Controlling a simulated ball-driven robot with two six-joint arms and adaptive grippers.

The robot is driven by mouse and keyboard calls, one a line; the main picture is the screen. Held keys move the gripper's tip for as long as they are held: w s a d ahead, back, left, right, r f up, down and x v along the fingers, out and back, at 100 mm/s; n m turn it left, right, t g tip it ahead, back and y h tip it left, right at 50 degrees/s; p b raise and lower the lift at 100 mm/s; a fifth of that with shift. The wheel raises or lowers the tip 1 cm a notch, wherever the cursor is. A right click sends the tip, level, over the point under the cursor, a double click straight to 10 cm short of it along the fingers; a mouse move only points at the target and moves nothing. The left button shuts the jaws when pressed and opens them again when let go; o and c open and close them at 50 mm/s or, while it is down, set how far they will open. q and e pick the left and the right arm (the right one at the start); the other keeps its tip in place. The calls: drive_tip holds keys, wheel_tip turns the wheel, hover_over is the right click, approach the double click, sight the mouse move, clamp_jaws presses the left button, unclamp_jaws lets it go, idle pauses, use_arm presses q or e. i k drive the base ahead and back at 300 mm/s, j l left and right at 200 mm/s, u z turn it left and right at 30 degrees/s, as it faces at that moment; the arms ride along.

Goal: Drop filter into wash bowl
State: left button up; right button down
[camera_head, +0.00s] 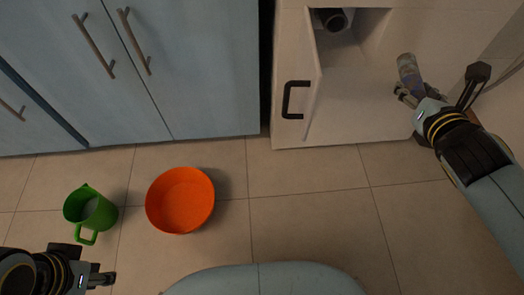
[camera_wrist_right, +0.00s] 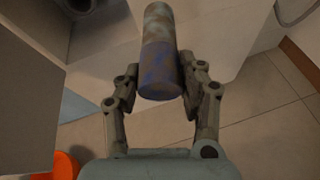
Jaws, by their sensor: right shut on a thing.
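The filter (camera_head: 408,68) is a worn cylinder, pale at one end and bluish at the other. My right gripper (camera_head: 417,95) is shut on it in front of the pale cabinet. The right wrist view shows the filter (camera_wrist_right: 160,45) between both fingers of the right gripper (camera_wrist_right: 162,88), its bluish end nearest me. The wash bowl (camera_head: 180,200) is orange, looks empty and stands on the floor, far left of the filter. It is partly visible in the right wrist view (camera_wrist_right: 58,166). My left gripper (camera_head: 102,278) is low at the left; its opening is unclear.
A green jug (camera_head: 90,211) stands on the floor left of the bowl. Blue cabinets (camera_head: 190,70) line the back left. The pale cabinet (camera_head: 350,110) has an open door (camera_head: 312,80) with a black handle, and a dark round opening (camera_head: 333,20) inside. The middle floor is clear.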

sight(190, 203)
drive_tip(key=k+j+z, duration=0.2)
drive_tip(key=j, duration=0.2)
drive_tip(key=j+z, duration=0.15)
drive_tip(key=j, duration=0.3)
drive_tip(key=k+j+z, duration=0.2)
drive_tip(key=j, duration=0.15)
drive_tip(key=k+j+z, duration=0.15)
drive_tip(key=j, duration=0.2)
drive_tip(key=k+j, duration=0.15)
drive_tip(key=j, duration=0.15)
drive_tip(key=k+j, duration=0.1)
drive_tip(key=j, duration=0.25)
